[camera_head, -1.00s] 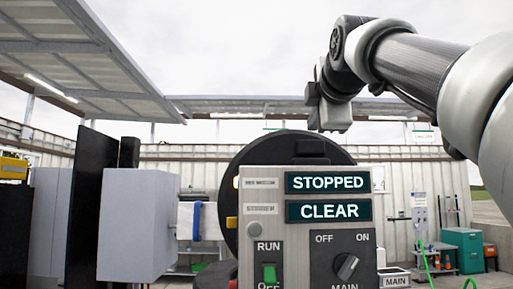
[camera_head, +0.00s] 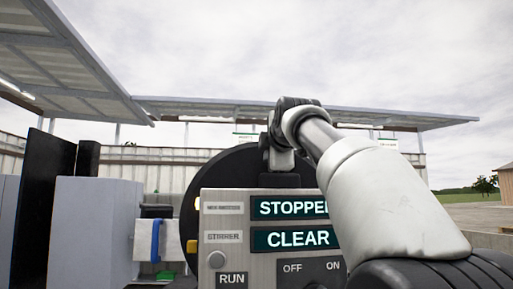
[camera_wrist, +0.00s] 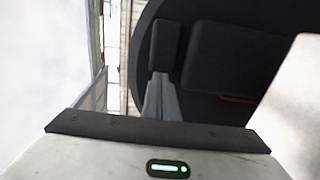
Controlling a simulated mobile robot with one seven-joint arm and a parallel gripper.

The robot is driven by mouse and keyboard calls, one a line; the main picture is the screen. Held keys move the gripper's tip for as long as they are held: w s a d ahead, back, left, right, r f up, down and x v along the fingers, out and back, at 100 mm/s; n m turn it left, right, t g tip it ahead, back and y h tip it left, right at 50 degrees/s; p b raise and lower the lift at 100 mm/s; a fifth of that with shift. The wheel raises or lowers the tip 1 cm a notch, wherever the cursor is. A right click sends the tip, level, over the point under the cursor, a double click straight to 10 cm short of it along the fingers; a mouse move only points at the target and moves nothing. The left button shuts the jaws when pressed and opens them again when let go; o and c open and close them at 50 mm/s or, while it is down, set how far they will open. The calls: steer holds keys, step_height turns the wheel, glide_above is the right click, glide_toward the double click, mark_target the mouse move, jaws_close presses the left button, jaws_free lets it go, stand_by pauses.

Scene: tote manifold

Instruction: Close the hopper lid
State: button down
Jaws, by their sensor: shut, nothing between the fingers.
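The hopper lid looks to be the large black round disc (camera_head: 212,177), standing upright behind the control panel; its lower part is hidden. A black block (camera_head: 280,181) is on its upper part. My gripper (camera_head: 282,160) points down at the lid's upper part, just above that block in the picture. In the wrist view the dark disc (camera_wrist: 202,108) fills the right side, and the grey fingers of my gripper (camera_wrist: 160,95) show together, shut and empty, close to dark blocks. I cannot tell whether they touch the lid.
The control panel (camera_head: 222,222) in front shows STOPPED and CLEAR, partly covered by my arm. A grey box (camera_head: 95,230) and a dark upright panel (camera_head: 40,200) stand at the left. A canopy (camera_head: 60,60) hangs at the upper left. Open sky lies above.

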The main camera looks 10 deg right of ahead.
steer(key=shift+w, duration=0.65)
steer(key=shift+w, duration=0.1)
steer(key=shift+w, duration=2.7)
